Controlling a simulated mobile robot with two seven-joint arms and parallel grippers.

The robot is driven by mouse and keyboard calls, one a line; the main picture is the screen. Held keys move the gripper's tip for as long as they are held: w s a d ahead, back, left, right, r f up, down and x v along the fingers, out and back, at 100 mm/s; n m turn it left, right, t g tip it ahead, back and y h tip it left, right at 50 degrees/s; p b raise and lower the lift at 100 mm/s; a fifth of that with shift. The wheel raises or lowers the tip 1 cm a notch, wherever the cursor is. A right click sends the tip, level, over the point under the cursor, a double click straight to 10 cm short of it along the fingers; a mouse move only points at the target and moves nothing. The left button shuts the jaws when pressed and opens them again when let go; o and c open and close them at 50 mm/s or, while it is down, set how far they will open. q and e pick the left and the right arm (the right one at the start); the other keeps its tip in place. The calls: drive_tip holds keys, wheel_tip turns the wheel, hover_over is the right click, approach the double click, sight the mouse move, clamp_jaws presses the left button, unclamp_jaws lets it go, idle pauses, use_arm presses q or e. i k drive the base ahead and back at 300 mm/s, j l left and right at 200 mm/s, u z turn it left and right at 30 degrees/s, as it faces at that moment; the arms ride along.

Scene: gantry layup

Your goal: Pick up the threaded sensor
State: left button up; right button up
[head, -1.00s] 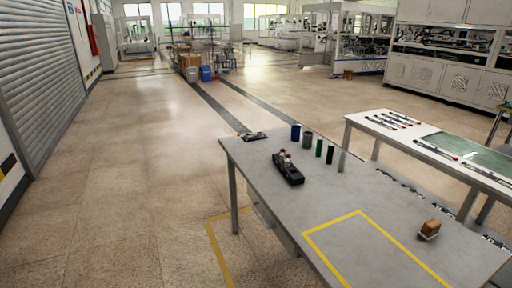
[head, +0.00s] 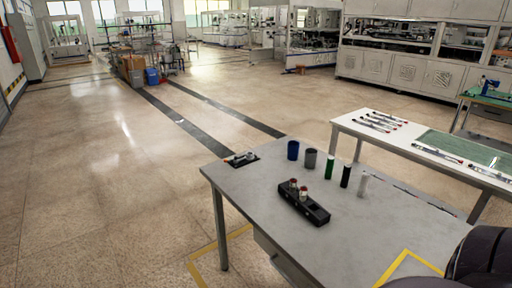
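On the grey table (head: 258,201), a black rack (head: 303,207) holds two small upright pieces with red and white ends (head: 293,184). A small item with a reddish end (head: 230,157) lies on a dark pad (head: 247,161) at the table's far left corner. I cannot tell which of these, if any, is the threaded sensor.
A blue cup (head: 293,150), a grey cup (head: 310,159) and green (head: 329,167), black (head: 345,176) and pale (head: 363,186) cylinders stand in a row along the table's far side. A second table (head: 348,124) with tools is behind, at right. The floor at left is clear.

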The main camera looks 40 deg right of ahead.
sight(303, 190)
drive_tip(key=i+z, duration=0.35)
drive_tip(key=i+j+z, duration=0.1)
drive_tip(key=z, duration=0.25)
drive_tip(key=i+j+z, duration=0.2)
drive_tip(key=z, duration=0.15)
drive_tip(key=i+j+z, duration=0.2)
drive_tip(key=z, duration=0.25)
drive_tip(key=i+j+z, duration=0.2)
drive_tip(key=z, duration=0.25)
drive_tip(key=i+j+z, duration=0.1)
drive_tip(key=j+z, duration=0.8)
drive_tip(key=i+l, duration=0.05)
drive_tip(key=l, duration=0.05)
